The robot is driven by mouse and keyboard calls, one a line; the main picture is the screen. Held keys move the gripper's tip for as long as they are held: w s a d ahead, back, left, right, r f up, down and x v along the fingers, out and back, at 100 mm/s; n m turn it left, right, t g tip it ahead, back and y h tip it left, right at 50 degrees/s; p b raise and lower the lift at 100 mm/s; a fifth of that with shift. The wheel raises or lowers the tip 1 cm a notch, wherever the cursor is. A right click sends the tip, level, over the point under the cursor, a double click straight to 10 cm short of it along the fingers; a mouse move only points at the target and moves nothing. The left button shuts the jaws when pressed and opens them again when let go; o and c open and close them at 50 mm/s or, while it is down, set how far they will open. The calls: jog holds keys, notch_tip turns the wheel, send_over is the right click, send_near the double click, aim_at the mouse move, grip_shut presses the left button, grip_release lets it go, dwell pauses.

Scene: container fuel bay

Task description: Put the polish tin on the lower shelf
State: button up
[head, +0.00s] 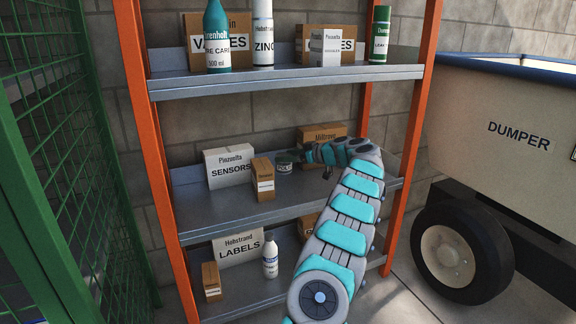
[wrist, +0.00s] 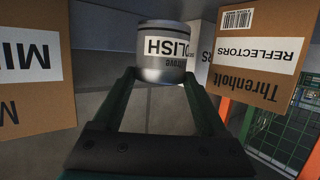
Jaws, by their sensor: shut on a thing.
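My gripper (head: 299,157) reaches in from the right and is shut on the tin. I cannot tell whether the tin touches the board. The lower shelf (head: 240,293) is the board below, holding a white "LABELS" box (head: 239,249), a white bottle (head: 270,260) and a small brown carton (head: 211,281).
A white "SENSORS" box (head: 230,168), a small brown carton (head: 263,180) and a brown box (head: 322,132) stand near the tin. The upper board (head: 285,82) overhangs. Orange posts (head: 153,160) flank the rack. A green mesh fence (head: 55,150) is left, a dumper (head: 500,120) right.

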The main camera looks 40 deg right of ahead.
aim_at(291, 164)
jog(key=shift+f, duration=1.75)
jog(key=shift+f, duration=0.15)
jog(key=o, duration=1.4)
jog(key=shift+o, duration=0.2)
jog(key=shift+r, duration=0.2)
jog(key=v, duration=1.2)
jog(key=shift+b, duration=0.3)
